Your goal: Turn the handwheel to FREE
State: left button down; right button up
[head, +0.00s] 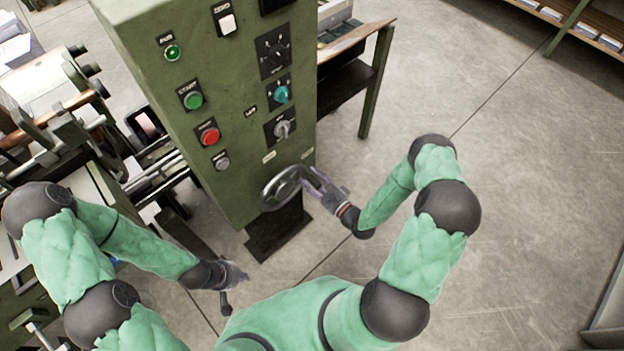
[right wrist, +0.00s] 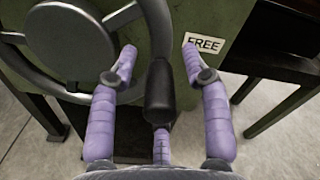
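The handwheel (head: 281,187) is a grey metal wheel low on the front of the green machine cabinet. In the right wrist view its rim (right wrist: 122,17) and spokes fill the upper left. A black handle knob (right wrist: 159,92) sticks out from the rim towards the camera. A white FREE label (right wrist: 206,43) is on the cabinet, right of the wheel. My right gripper (head: 316,180) is at the wheel's right side. In the right wrist view its purple fingers (right wrist: 160,62) are spread either side of the knob, with gaps showing. My left gripper (head: 239,276) hangs low, apart from the wheel; its opening is unclear.
The cabinet (head: 237,115) carries a green button, a red button and several knobs above the wheel. A table (head: 366,82) stands behind it at the right. Rollers and bars (head: 70,130) crowd the left. The floor (head: 520,180) at the right is clear.

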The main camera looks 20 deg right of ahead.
jog(key=v, duration=1.2)
dwell(0.6)
